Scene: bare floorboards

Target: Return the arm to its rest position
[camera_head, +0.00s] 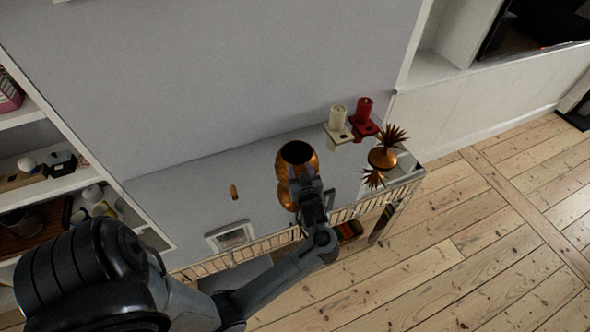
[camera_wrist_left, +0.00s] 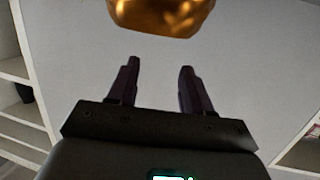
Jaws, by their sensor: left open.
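My left arm (camera_head: 280,278) reaches in from the lower left, over the front edge of a narrow console. My left gripper (camera_head: 304,176) is at the golden vase (camera_head: 297,153) in the head view and partly covers it. In the left wrist view the gripper (camera_wrist_left: 158,80) is open, with nothing between its two dark fingers. The vase (camera_wrist_left: 160,14) shows there beyond the fingertips, apart from them, cut off by the top edge. My right gripper is in neither view.
Shelves (camera_head: 40,150) stand at left. Floorboards (camera_head: 480,240) at right are clear.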

